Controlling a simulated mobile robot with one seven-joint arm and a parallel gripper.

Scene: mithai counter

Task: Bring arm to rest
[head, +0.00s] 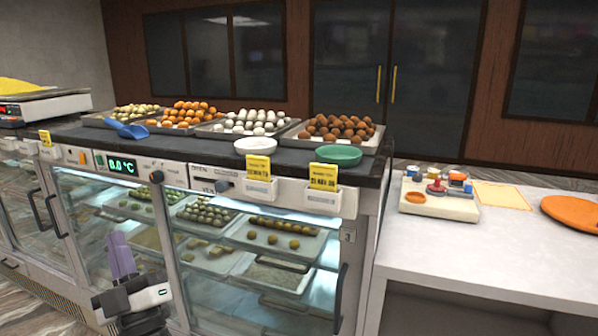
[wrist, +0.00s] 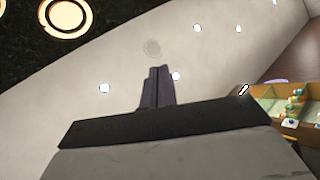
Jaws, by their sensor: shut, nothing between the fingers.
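My gripper (head: 121,255) is at the lower left of the head view, upright in front of the glass doors of the display counter (head: 290,210). Its purple-grey fingers point up and are shut with nothing between them. The closed fingers (wrist: 157,87) also show in the wrist view against the pale ceiling, with round ceiling lights (wrist: 69,17) at the upper left. I cannot tell from the head view how far the gripper is from the glass.
Trays of sweets (head: 341,133), a white bowl (head: 255,146), a green bowl (head: 338,154) and a blue scoop (head: 128,130) are on the counter top. A scale (head: 45,106) stands at far left. A white table (head: 480,245) at right holds an orange round board (head: 574,212).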

